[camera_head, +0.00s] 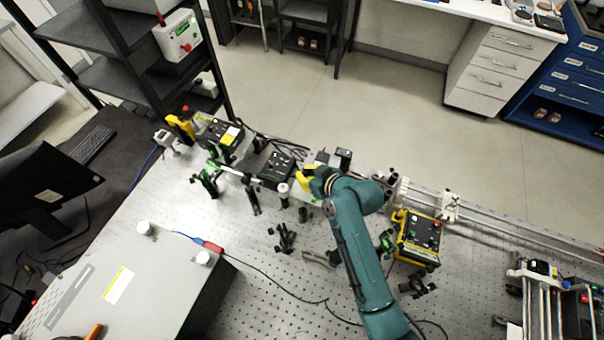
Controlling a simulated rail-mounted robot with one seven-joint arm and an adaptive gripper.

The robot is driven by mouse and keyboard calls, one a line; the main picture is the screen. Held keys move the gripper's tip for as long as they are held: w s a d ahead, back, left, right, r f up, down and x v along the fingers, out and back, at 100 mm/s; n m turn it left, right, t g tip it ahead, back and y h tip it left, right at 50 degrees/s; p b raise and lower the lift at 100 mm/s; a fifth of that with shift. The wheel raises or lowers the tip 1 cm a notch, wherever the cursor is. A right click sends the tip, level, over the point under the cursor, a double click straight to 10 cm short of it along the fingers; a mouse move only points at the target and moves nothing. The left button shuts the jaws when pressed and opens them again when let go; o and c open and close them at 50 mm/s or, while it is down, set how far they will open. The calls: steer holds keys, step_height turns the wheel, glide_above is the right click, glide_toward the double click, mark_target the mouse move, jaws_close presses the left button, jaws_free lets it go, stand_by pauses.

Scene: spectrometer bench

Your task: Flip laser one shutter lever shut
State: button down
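My teal arm reaches over the middle of the optical bench (300,285). Its wrist ends near a yellow part (305,176) beside small black modules; my gripper's fingers cannot be made out there. A black box with a yellow label (223,136) stands at the bench's far left, next to a yellow part (181,123). Another black box (278,170) stands left of my wrist. A yellow-edged box with buttons (418,240) stands right of my arm. I cannot tell which unit is laser one, and its shutter lever is too small or hidden.
A large grey instrument case (125,285) fills the bench's lower left. Small optic mounts (205,182) stand left of centre, and a rail (520,225) runs to the right. A loose cable (290,288) crosses the bench. A black shelf rack (130,60) stands behind.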

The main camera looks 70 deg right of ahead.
steer(key=shift+r+t, duration=0.1)
steer(key=shift+t, duration=0.3)
steer(key=shift+s+r, duration=0.1)
steer(key=c, duration=1.3)
jaws_free()
steer(key=shift+s, duration=0.15)
steer(key=v, duration=1.1)
steer(key=shift+s+a+b, duration=0.3)
steer(key=shift+s, duration=0.05)
